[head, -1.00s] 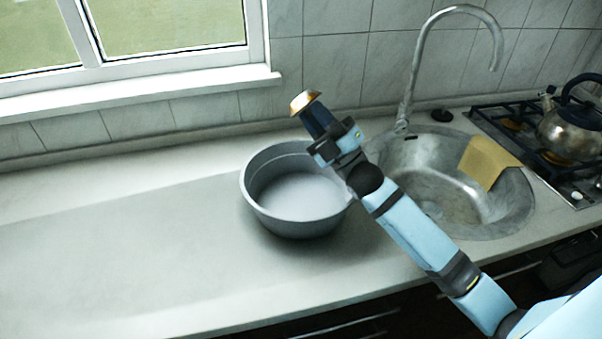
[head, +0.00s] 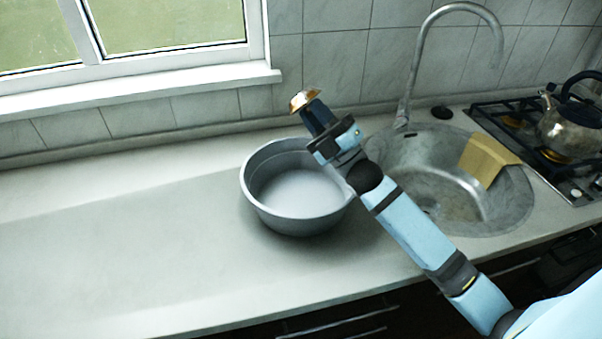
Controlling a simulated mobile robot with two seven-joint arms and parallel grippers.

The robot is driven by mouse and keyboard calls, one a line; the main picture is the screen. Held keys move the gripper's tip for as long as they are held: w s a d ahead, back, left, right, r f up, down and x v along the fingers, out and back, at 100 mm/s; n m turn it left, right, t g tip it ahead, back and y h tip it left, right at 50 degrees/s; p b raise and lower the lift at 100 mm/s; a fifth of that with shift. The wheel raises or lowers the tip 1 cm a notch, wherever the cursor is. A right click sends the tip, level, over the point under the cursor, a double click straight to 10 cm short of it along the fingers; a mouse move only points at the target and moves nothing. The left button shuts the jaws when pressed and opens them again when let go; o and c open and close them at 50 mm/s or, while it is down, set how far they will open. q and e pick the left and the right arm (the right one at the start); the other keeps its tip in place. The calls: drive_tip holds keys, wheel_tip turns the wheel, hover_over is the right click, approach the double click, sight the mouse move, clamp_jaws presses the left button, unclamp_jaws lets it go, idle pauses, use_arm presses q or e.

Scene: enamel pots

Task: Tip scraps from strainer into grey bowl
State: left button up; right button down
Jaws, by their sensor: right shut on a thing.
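The grey bowl (head: 262,205) stands on the counter left of the sink. Its visible inside looks smooth and pale, and no scraps show in it. My right gripper (head: 312,108) is above the bowl's back right rim, pointing up and to the left in the picture. It is shut on a small brass-coloured strainer (head: 302,99), which shows at the fingertips, tilted. Most of the strainer is hidden behind the gripper, and I cannot see whether scraps are in it. My left gripper is not in view.
A round metal sink (head: 440,197) with a tall tap (head: 411,75) is to the right, a yellow cloth (head: 488,160) over its rim. A kettle (head: 572,128) stands on the hob (head: 520,128). The counter (head: 110,240) left of the bowl is clear.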

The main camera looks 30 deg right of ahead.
sight(308, 89)
wheel_tip(308, 89, up, 3)
drive_tip(key=p, duration=0.3)
drive_tip(key=shift+r, duration=0.1)
use_arm(q)
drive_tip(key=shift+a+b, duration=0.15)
drive_tip(key=shift+b, duration=0.9)
use_arm(e)
wheel_tip(308, 89, down, 3)
drive_tip(key=shift+f, duration=0.1)
